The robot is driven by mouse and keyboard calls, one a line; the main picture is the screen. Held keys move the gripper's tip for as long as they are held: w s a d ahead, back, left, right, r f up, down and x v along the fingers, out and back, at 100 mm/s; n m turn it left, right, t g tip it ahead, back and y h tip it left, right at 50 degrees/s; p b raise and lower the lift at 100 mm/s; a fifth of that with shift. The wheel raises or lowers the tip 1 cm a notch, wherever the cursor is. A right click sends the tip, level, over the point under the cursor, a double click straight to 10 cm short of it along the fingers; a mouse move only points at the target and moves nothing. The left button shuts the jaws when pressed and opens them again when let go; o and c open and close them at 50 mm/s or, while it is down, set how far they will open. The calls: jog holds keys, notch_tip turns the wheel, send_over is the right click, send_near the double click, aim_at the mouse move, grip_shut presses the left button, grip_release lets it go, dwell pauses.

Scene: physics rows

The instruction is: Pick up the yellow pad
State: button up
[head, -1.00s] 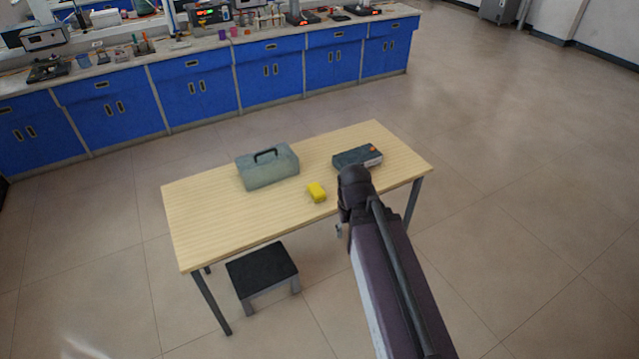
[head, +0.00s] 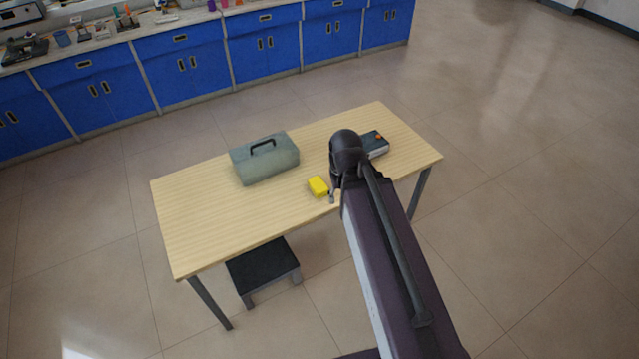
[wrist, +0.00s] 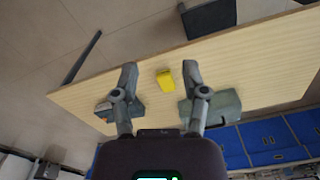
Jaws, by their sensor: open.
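The yellow pad (head: 318,187) lies on the wooden table (head: 210,215), near its front edge, between the toolbox and my arm. In the wrist view the yellow pad (wrist: 165,80) shows beyond my gripper (wrist: 159,75), in line with the gap between the fingers. My gripper is open and empty, its two fingers spread apart. In the head view the gripper tip (head: 332,197) shows only in part, just right of the pad; my arm hides the rest. I cannot tell its exact height above the table.
A grey-green toolbox (head: 265,160) with a dark handle stands behind and left of the pad. A dark box (head: 376,144), partly hidden by my arm, lies at the right. A black-topped stool (head: 262,264) stands below the front edge. The table's left part is clear.

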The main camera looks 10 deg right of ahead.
jog(key=o, duration=0.4)
jog(key=shift+w, duration=0.1)
jog(key=shift+o, duration=1)
jog(key=shift+w+f, duration=0.15)
jog(key=shift+w, duration=0.05)
jog(key=n+b, duration=0.3)
jog(key=b, duration=1.2)
send_over(317, 184)
notch_tip(317, 184, down, 14)
jog(key=shift+f, duration=0.2)
jog(key=shift+w+d, duration=0.1)
notch_tip(317, 184, down, 9)
jog(key=b, duration=0.8)
jog(key=shift+r, duration=0.2)
